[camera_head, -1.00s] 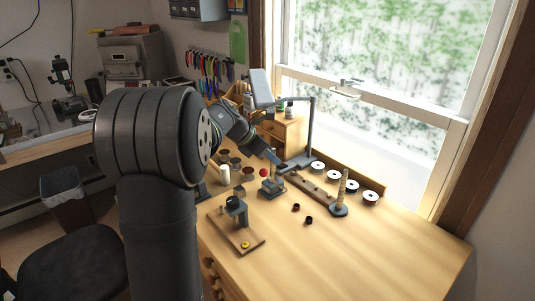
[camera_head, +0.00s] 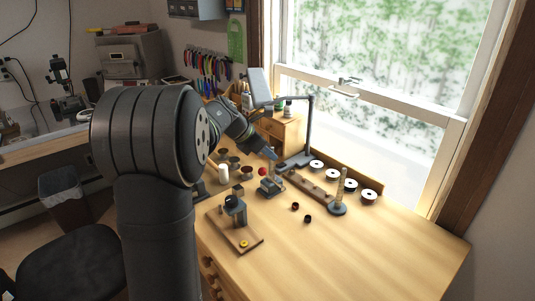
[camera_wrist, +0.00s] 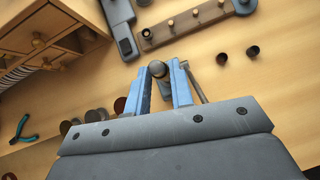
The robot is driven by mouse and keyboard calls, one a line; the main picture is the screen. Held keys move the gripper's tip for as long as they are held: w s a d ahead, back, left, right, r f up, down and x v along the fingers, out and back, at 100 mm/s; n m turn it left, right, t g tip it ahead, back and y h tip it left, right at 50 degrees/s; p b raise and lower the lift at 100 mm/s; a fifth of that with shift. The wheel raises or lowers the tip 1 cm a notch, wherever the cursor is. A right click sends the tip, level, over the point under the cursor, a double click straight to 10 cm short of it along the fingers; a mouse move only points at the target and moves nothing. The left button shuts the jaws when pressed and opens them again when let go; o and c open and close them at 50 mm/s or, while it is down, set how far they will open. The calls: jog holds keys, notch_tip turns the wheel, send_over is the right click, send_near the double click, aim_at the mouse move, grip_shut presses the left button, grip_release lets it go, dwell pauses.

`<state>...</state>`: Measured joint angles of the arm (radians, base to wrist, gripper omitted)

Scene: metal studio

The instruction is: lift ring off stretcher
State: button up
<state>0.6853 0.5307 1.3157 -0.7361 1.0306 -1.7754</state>
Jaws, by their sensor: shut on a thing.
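The stretcher (camera_head: 271,187) is a small blue-grey tool with an upright post, standing on the bench near the middle in the head view. My gripper (camera_head: 271,155) is above its post, pointing down. In the wrist view my gripper (camera_wrist: 160,72) has its two blue fingers closed in on a small space, with a dark rounded post top showing between the tips. A thin grey rod slants just right of the fingers. The ring is too small and too covered by the fingers to make out clearly.
A wooden board with pegs (camera_head: 310,186) and a tall ring cone (camera_head: 341,190) stand to the right. Two small dark cups (camera_head: 308,218) lie in front. A clamp on a wooden base (camera_head: 236,212) stands front left. The bench's front right is clear.

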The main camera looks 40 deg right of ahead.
jog(key=shift+r, duration=0.8)
jog(key=shift+r, duration=0.15)
jog(key=shift+r, duration=0.85)
jog(key=shift+r, duration=0.15)
jog(key=shift+r, duration=0.9)
